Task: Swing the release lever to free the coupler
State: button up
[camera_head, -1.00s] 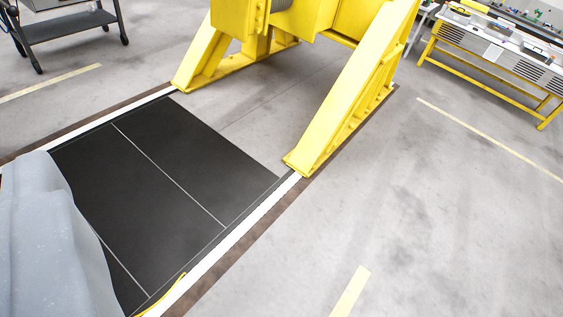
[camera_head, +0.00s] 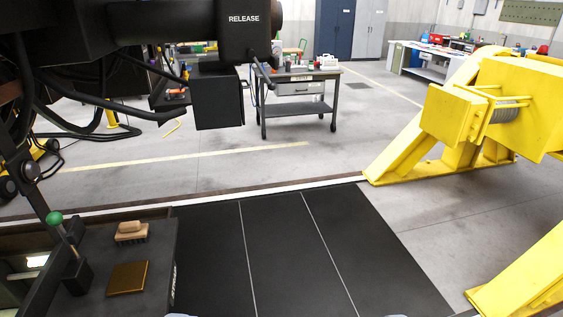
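A black housing marked RELEASE (camera_head: 243,20) hangs at the top, left of centre. A small dark arm or rod (camera_head: 262,70) sticks out at its lower right; I cannot tell whether it is the release lever. A black box (camera_head: 218,98) hangs below the housing, with dark hoses running in from the left. A separate lever with a green knob (camera_head: 55,218) stands on a dark ledge at the lower left. My gripper is not in view. Two small pale edges at the bottom are too cut off to identify.
A brush (camera_head: 131,231) and a brown-gold block (camera_head: 127,277) lie on the dark ledge (camera_head: 157,258). A black floor panel (camera_head: 275,250) lies ahead. Yellow stands (camera_head: 410,150) rise at right. A grey cart (camera_head: 298,88) stands behind, with open floor around it.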

aim_at(251, 54)
jog(key=z, duration=0.25)
jog(key=i, duration=2.7)
jog(key=u, duration=0.15)
